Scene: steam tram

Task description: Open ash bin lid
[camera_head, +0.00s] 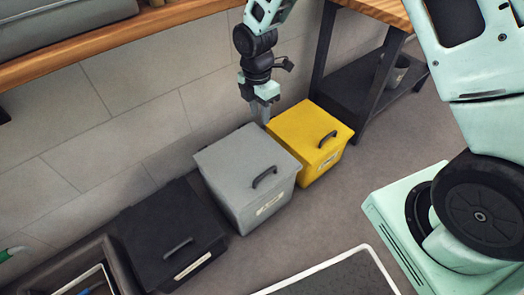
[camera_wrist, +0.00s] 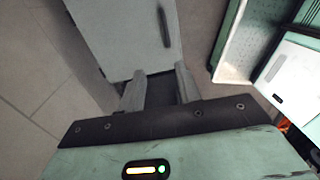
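A grey bin (camera_head: 262,209) stands on the floor between a black bin (camera_head: 165,230) and a yellow bin (camera_head: 312,145). Its flat grey lid (camera_head: 232,158) is shut and has a dark handle (camera_head: 264,177) near the front edge. All three bins carry small labels that I cannot read, so I cannot tell which is the ash bin. My gripper (camera_head: 262,110) points down by the grey lid's back right corner, near the yellow bin. In the wrist view its fingers (camera_wrist: 159,90) are apart and empty, beside the edge of the grey lid (camera_wrist: 125,40). Contact cannot be told.
A tiled wall (camera_head: 130,115) rises close behind the bins, with a wooden shelf (camera_head: 150,22) above. A dark-legged table (camera_head: 322,55) with a lower shelf stands beyond the yellow bin. A light-rimmed dark panel (camera_head: 335,278) lies in front. Grey floor (camera_head: 345,205) is clear before the bins.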

